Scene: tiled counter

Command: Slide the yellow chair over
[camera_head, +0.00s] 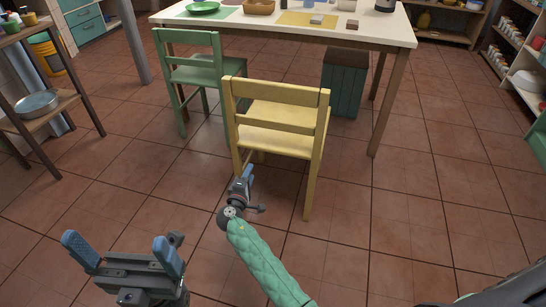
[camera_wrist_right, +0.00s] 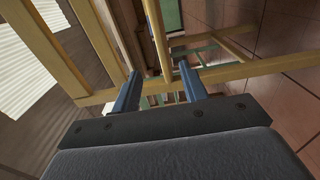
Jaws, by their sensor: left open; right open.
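The yellow chair (camera_head: 279,120) stands upright on the tiled floor in front of the table, its back towards me. My right gripper (camera_head: 248,186) is low by the chair's left rear leg, its jaws open. In the right wrist view, the open fingers (camera_wrist_right: 159,72) point at the chair's yellow bars (camera_wrist_right: 235,72), with one bar showing between the fingertips. I cannot tell whether they touch. My left gripper (camera_head: 116,243) is open and empty over the floor at lower left, away from the chair.
A green chair (camera_head: 188,75) stands close on the yellow chair's left. The white-topped table (camera_head: 365,32) is behind, with a dark green crate (camera_head: 343,85) beneath. A wooden shelf stand (camera_head: 50,108) is at left and shelves at right. Floor is clear to the right and in front.

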